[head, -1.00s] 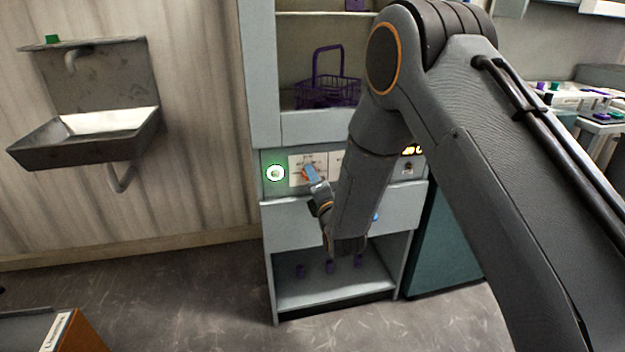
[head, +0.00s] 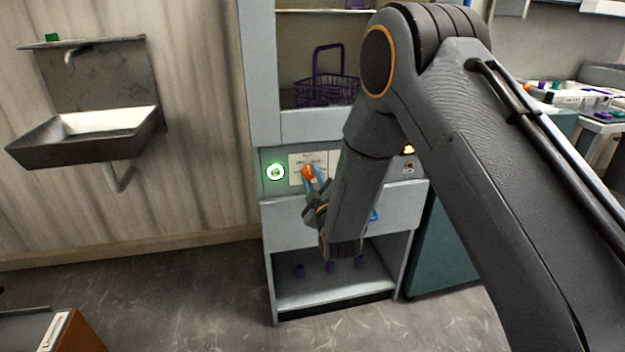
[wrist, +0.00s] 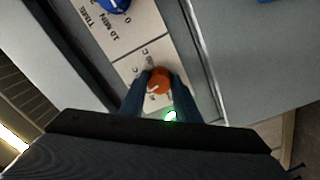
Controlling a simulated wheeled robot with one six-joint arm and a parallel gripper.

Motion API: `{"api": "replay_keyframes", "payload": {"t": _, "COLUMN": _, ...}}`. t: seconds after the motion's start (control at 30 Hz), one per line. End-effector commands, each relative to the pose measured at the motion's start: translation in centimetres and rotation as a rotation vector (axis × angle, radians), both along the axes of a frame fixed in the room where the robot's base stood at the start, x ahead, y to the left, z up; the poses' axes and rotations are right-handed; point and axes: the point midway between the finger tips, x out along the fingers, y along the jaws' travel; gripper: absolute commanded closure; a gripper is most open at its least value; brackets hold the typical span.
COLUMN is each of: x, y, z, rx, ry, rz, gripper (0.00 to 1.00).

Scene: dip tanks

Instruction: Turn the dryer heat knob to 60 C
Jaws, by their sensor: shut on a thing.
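The orange heat knob (head: 308,172) sits on a white labelled plate (head: 295,163) on the dryer's front panel. In the wrist view the knob (wrist: 158,81) shows a white pointer mark and lies between my two blue fingers. My gripper (head: 313,173) is shut on the knob; it also shows in the wrist view (wrist: 160,90). Some of the scale lettering around the knob is hidden by the fingers, and the rest is too small to read surely.
A blue time knob (wrist: 115,4) is on the neighbouring plate. A green-lit round button (head: 275,172) is left of the heat plate. A purple basket (head: 328,92) stands on the shelf above. A sink (head: 85,135) hangs on the left wall.

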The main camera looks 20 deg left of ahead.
Motion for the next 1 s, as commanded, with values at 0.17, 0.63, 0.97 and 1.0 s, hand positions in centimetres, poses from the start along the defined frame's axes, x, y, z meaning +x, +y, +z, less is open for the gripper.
{"api": "replay_keyframes", "payload": {"t": 0.17, "x": -0.23, "y": 0.08, "z": -0.34, "rx": 0.140, "ry": 0.092, "rz": 0.003, "gripper": 0.93}}
{"api": "replay_keyframes", "payload": {"t": 0.63, "x": -0.37, "y": 0.25, "z": -0.49, "rx": 0.519, "ry": 0.326, "rz": 0.001, "gripper": 0.93}}
{"api": "replay_keyframes", "payload": {"t": 0.97, "x": -0.46, "y": 0.37, "z": -0.50, "rx": 0.786, "ry": 0.490, "rz": -0.001, "gripper": 0.93}}
{"api": "replay_keyframes", "payload": {"t": 1.0, "x": -0.48, "y": 0.40, "z": -0.49, "rx": 0.819, "ry": 0.510, "rz": 0.000, "gripper": 0.93}}
